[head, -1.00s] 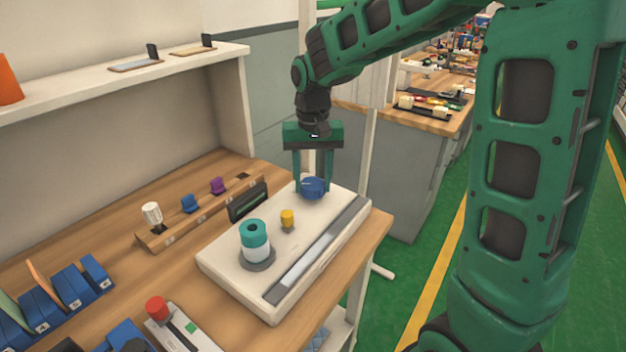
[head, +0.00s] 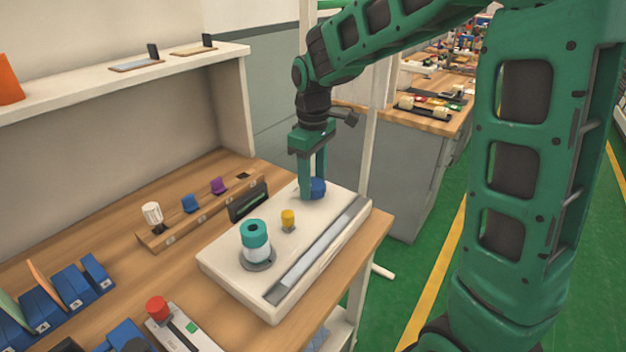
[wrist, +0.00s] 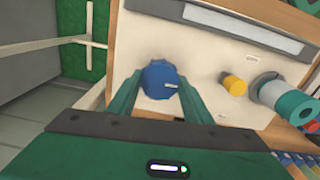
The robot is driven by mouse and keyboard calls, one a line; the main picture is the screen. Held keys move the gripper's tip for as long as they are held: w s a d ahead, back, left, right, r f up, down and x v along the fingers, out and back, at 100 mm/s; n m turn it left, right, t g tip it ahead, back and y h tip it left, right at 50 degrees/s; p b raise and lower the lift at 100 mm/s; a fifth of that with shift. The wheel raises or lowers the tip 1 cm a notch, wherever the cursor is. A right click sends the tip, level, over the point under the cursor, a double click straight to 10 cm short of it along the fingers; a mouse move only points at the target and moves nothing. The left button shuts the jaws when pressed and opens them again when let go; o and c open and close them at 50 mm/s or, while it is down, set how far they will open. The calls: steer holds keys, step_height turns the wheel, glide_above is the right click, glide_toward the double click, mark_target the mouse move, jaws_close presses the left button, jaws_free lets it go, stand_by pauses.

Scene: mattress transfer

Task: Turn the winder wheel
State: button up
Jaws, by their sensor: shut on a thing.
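The winder wheel is a blue round knob (head: 318,188) at the far end of a white machine block (head: 222,262) on the wooden bench. My gripper (head: 312,190) points straight down over it and is shut on it, with one finger hiding part of the knob in the head view. In the wrist view the blue knob (wrist: 160,84) sits between the two green fingers, with a small pale mark on its top near the right side.
A yellow knob (head: 288,218) and a teal-and-white spool (head: 255,240) stand on the same block. A grey strip (head: 315,250) runs along its right side. A holder rail (head: 200,215) and a dark display (head: 248,202) are behind. Floor lies right of the bench.

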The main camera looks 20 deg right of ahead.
steer(key=n, duration=0.4)
steer(key=shift+w+d+r, duration=0.1)
steer(key=shift+w+d, duration=0.1)
steer(key=n, duration=0.4)
steer(key=shift+d, duration=0.1)
steer(key=n, duration=0.3)
steer(key=shift+w, duration=0.1)
steer(key=shift+a+n, duration=0.25)
steer(key=shift+n, duration=1.35)
steer(key=shift+a, duration=0.1)
steer(key=o, duration=0.8)
steer(key=shift+o, duration=1.2)
